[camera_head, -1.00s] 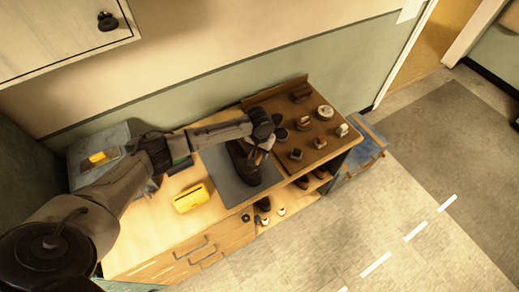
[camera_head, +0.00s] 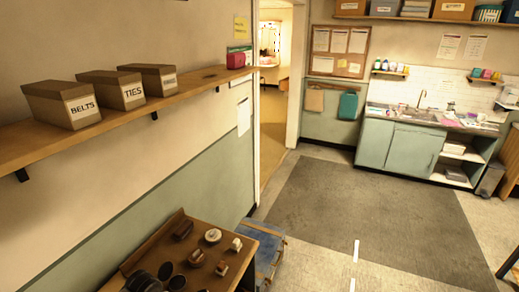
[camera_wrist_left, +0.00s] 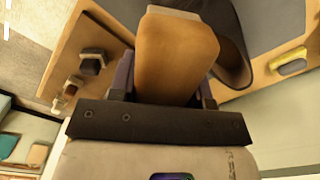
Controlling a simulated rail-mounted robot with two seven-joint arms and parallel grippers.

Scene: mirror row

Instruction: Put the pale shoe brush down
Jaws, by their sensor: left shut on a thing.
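In the left wrist view my left gripper (camera_wrist_left: 165,88) is shut on the pale shoe brush (camera_wrist_left: 176,50), a tan wooden block with a paler end at the top. The jaws sit at either side of it. A dark shoe (camera_wrist_left: 236,50) stands just behind and right of the brush, on a grey mat (camera_wrist_left: 275,22); whether they touch I cannot tell. In the head view the brush and the jaws are out of sight; only a dark bit of my left arm shows at the bottom edge. My right gripper is in neither view.
A yellow item (camera_wrist_left: 290,63) lies right in the wrist view. A shelf (camera_head: 125,118) with boxes runs above.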

